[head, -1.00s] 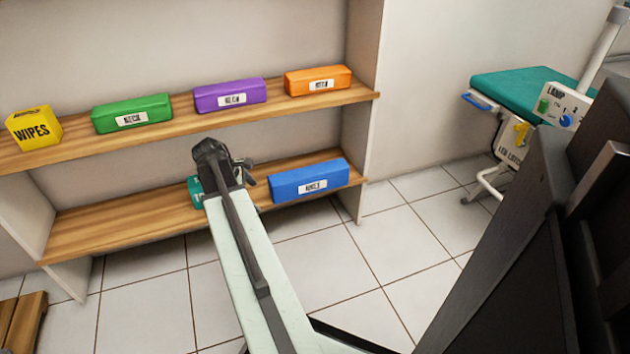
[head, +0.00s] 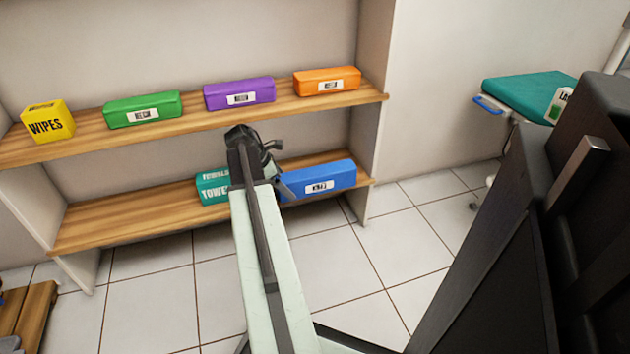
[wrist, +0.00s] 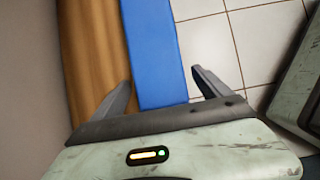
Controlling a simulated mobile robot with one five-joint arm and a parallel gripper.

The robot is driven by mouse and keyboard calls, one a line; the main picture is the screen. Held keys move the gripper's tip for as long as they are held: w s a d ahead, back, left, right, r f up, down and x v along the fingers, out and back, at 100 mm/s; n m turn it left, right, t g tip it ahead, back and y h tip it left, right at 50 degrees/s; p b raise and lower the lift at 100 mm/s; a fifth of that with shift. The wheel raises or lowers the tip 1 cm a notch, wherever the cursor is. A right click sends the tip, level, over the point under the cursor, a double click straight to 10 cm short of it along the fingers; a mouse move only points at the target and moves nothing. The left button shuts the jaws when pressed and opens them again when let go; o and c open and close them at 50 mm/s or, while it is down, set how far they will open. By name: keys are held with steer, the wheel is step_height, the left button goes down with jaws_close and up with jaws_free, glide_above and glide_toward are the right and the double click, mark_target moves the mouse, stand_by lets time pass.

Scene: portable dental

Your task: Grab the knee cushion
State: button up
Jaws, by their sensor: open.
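A blue cushion block (head: 300,186) with a small white label lies on the lower shelf at its right end. Green (head: 150,110), purple (head: 230,92) and orange (head: 322,80) labelled blocks stand on the upper shelf. The label words are too small to read surely, so I cannot tell by text which is the knee cushion. My gripper (head: 272,165) is at the blue block's left end in the head view, partly hidden by my arm. In the wrist view my gripper (wrist: 160,80) is open, with the blue block (wrist: 155,50) between its two fingers and gaps at the sides.
A teal towels box (head: 213,188) stands left of my gripper on the lower shelf (head: 120,220). A yellow wipes box (head: 48,123) is on the upper shelf (head: 85,130). A teal-topped cart (head: 530,95) stands at the right. The tiled floor in front is clear.

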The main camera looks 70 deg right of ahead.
mark_target(321, 179)
steer(key=s+d, duration=0.2)
steer(key=s, duration=0.1)
steer(key=s+d, duration=0.2)
steer(key=s, duration=0.1)
steer(key=shift+d, duration=0.4)
steer(key=s+d, duration=0.2)
steer(key=s, duration=0.1)
steer(key=shift+d, duration=0.35)
steer(key=shift+b+x, duration=0.65)
steer(key=shift+x, duration=0.1)
steer(key=shift+r, duration=0.15)
steer(key=shift+c, duration=0.7)
steer(key=c, duration=1.5)
